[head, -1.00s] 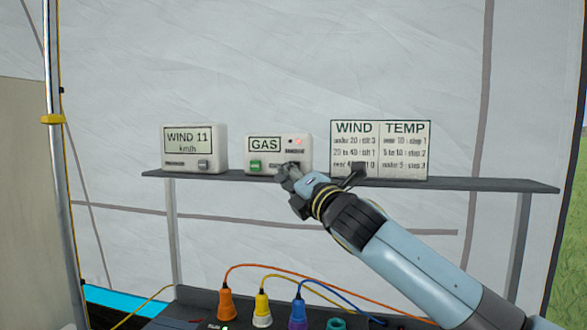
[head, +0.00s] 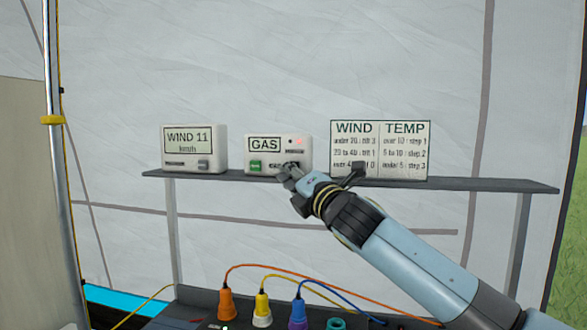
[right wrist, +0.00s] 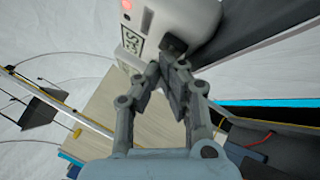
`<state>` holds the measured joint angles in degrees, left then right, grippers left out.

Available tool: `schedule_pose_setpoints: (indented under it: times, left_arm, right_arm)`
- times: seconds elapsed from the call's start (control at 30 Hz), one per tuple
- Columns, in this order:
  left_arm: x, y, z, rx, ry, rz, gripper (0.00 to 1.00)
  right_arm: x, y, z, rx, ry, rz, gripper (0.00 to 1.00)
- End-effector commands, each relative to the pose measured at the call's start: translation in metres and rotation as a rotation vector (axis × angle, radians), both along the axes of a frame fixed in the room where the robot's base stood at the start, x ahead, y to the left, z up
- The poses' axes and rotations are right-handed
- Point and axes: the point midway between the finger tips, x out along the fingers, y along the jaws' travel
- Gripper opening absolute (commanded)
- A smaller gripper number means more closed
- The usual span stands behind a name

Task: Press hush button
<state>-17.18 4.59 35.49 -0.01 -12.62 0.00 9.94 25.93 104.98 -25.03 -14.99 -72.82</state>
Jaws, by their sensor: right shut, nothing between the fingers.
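The white gas alarm box (head: 309,150) stands on the shelf, marked GAS, with a green button (head: 255,166) at its lower left and a small red light (head: 299,141) at its upper right. My right gripper (head: 287,172) is shut and empty, its tips at the box's lower right front and covering part of it. In the right wrist view, the shut fingertips (right wrist: 167,62) are close below a dark button (right wrist: 174,46) on the box (right wrist: 190,18). I cannot tell whether they touch it. The hush label is not readable. My left gripper is not in view.
A wind meter (head: 194,148) reading WIND 11 stands left on the grey shelf (head: 480,184). A WIND and TEMP chart (head: 380,149) stands right, close to my arm. Coloured plugs and cables, including an orange plug (head: 226,303), are below.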

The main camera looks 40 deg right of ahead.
Motion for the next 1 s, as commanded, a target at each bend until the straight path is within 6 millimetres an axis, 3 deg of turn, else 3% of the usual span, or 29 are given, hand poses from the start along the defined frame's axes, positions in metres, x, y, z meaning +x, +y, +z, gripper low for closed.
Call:
schedule_pose_setpoints:
  times: [0.73, 1.0]
  left_arm:
    - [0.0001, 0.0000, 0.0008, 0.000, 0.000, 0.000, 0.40]
    - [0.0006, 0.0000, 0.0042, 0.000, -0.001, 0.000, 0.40]
  right_arm:
    - [0.0037, -0.0042, 0.0008, 0.000, -0.001, 0.001, 0.00]
    - [-0.0025, 0.0031, 0.0006, 0.002, 0.000, 0.002, 0.00]
